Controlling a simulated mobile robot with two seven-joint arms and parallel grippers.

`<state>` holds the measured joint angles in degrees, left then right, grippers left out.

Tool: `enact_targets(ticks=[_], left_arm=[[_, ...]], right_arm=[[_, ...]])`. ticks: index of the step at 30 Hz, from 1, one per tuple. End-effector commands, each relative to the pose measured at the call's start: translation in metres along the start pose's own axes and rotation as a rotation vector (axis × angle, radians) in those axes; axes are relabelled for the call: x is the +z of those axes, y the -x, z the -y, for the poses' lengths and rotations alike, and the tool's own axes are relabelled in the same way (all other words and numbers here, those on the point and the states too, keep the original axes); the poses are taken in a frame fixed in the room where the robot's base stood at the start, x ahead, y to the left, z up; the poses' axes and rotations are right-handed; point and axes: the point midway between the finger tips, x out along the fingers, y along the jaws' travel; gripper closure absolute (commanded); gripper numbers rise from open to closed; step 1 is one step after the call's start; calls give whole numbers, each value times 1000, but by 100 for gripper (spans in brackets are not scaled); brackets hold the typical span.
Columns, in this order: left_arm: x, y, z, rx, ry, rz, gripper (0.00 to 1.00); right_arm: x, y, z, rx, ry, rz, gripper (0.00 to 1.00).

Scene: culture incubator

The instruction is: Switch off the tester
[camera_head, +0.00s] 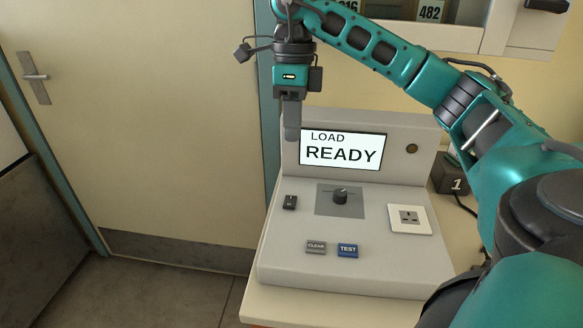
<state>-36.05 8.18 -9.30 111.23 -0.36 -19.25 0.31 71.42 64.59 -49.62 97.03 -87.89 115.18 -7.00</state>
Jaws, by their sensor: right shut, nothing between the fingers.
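The tester (280,262) is a light grey console on a table. Its screen (343,150) reads "LOAD READY". A small black rocker switch (290,202) sits at the left of its sloped panel. A black knob (340,196) is in the middle, with a grey CLEAR button (316,247) and a blue TEST button (348,250) below it. My right gripper (292,134) is shut and empty, pointing down. It appears above the rocker switch, beside the screen's left edge, and apart from the switch. My left gripper is not in view.
A white socket (409,218) is on the panel's right, and a round dark lamp (412,148) is beside the screen. A dark block marked 1 (454,183) with a cable stands right of the tester. A closed door (140,120) is at left.

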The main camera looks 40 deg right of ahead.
Motion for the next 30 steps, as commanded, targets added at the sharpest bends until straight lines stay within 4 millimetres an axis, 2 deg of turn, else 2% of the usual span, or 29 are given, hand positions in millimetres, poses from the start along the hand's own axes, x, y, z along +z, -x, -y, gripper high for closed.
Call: enact_targets(ticks=[5, 18, 24, 30], left_arm=[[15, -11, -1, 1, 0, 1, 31], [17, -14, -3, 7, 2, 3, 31], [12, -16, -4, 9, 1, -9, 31], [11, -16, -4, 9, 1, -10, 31]], right_arm=[[0, -31, 0, 4, 2, -3, 100], [-1, -115, 0, 2, 0, -3, 100], [0, -133, 0, 0, 0, -1, 100], [0, -136, 0, 0, 0, 0, 100]])
